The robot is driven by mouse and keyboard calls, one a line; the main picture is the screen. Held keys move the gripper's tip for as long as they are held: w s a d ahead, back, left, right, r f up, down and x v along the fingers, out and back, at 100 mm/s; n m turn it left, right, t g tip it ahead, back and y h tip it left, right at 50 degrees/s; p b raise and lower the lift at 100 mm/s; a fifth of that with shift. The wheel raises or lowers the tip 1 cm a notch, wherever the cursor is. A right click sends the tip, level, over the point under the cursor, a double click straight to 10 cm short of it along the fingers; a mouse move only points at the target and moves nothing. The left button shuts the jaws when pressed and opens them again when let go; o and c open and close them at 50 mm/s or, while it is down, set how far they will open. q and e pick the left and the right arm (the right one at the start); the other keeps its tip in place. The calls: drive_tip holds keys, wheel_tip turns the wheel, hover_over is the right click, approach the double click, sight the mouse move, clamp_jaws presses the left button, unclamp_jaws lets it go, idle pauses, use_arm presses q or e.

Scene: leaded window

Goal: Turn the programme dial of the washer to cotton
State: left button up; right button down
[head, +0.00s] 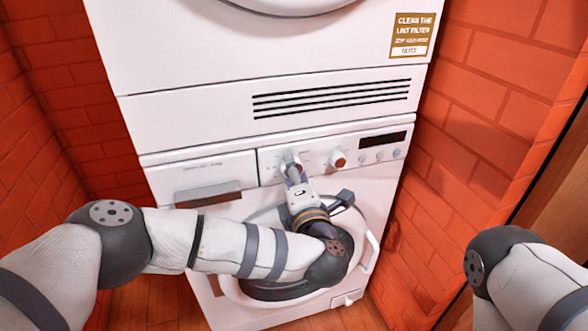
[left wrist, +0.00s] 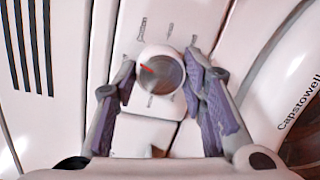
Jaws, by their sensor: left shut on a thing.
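The washer (head: 225,168) is the lower white machine, with a control panel across its top. In the left wrist view a round grey dial (left wrist: 162,74) has a red pointer mark toward the left and slightly up. Small labels stand around it, too blurred to read surely. My left gripper (left wrist: 160,82) has its purple finger pads on either side of this dial and is shut on it. In the head view the left gripper (head: 291,168) reaches the left knob on the panel and mostly hides it. My right arm shows at the lower right; its gripper is out of view.
A second knob (head: 338,159) with a red mark sits right of the gripped dial, near a dark display (head: 382,143) and small buttons. A white dryer (head: 200,50) stands above. Brick walls (head: 478,110) close in both sides. The round door is behind my left arm.

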use_arm(q)
drive_tip(key=shift+r+m+p, duration=0.15)
drive_tip(key=shift+m+p, duration=0.65)
drive_tip(key=shift+m, duration=1.4)
use_arm(e)
drive_tip(key=shift+w+r+t, duration=0.3)
drive_tip(key=shift+w+r, duration=0.5)
drive_tip(key=shift+r, duration=0.2)
use_arm(q)
drive_tip(key=shift+m+g, duration=0.3)
drive_tip(key=o, duration=1.2)
drive_tip(key=v, duration=1.2)
drive_tip(key=shift+d, duration=0.15)
